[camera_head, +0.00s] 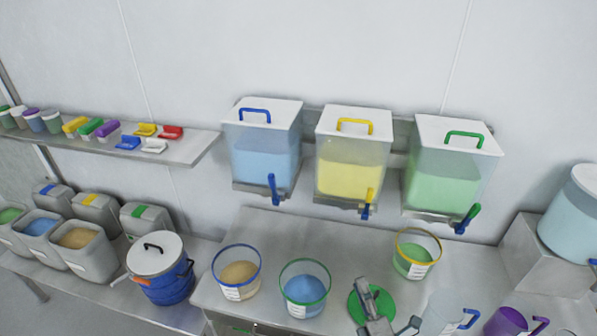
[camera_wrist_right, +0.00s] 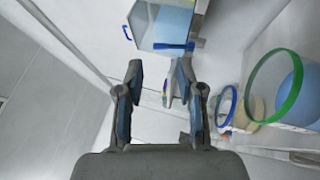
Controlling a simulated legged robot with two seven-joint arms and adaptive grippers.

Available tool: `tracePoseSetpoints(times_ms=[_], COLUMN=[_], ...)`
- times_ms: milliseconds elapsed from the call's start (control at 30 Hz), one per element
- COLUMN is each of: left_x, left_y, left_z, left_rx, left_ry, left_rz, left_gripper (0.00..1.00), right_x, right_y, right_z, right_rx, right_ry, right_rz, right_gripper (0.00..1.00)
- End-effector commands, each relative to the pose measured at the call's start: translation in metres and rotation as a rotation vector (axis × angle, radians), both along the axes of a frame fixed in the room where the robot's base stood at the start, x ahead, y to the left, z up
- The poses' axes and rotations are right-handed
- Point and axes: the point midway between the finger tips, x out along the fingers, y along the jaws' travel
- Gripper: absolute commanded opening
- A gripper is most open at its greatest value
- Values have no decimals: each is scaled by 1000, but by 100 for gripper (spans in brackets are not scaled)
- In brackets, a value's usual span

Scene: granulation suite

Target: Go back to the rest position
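My right gripper (camera_head: 388,306) shows at the bottom of the head view, above the steel bench. In the right wrist view its two fingers (camera_wrist_right: 158,95) stand apart with nothing held between them. A green disc (camera_head: 356,312), perhaps a lid, lies behind the right gripper and is partly hidden by it. My left gripper is not in view.
Tubs with blue (camera_head: 304,291), tan (camera_head: 238,274) and green (camera_head: 412,259) contents stand on the bench. Wall dispensers, blue (camera_head: 264,158), yellow (camera_head: 352,165) and green (camera_head: 447,175), hang above. A lidded blue bucket (camera_head: 165,283) is left; purple scoop (camera_head: 506,322) is right.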

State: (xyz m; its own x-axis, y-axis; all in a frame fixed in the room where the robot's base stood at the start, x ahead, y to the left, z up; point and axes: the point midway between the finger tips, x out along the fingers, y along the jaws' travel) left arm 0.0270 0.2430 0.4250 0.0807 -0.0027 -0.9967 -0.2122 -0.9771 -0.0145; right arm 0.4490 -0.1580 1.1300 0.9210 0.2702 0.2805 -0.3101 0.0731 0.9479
Motion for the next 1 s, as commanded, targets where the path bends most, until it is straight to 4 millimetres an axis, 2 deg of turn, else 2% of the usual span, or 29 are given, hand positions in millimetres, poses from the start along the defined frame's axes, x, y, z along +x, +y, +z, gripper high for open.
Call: tracePoseSetpoints(times_ms=[33, 100, 200, 300, 400, 500, 667, 700, 867, 1000], left_x=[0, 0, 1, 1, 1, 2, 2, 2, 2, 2], left_y=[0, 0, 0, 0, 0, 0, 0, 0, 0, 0], left_z=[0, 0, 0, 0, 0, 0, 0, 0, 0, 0], left_rx=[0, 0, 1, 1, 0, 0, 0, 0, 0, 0], left_ry=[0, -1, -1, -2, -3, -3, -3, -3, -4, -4], left_rz=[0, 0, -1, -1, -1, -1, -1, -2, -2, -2], left_gripper=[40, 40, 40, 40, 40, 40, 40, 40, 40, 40], right_x=[-1, -12, -45, -84, -124, -162, -221, -226, -213, -211], right_y=[-25, -53, -74, -79, -76, -70, -56, -54, -53, -52], right_z=[-33, -84, -151, -200, -234, -258, -282, -291, -350, -407], right_rx=[198, 457, 749, 952, 1099, 1212, 1346, 1359, 1339, 1326], right_ry=[178, 417, 704, 919, 1091, 1236, 1440, 1467, 1477, 1494], right_rz=[-90, -221, -395, -542, -671, -788, -965, -991, -1003, -1019], right_gripper=[37, 37, 37, 37, 37, 37, 37, 37, 37, 37])
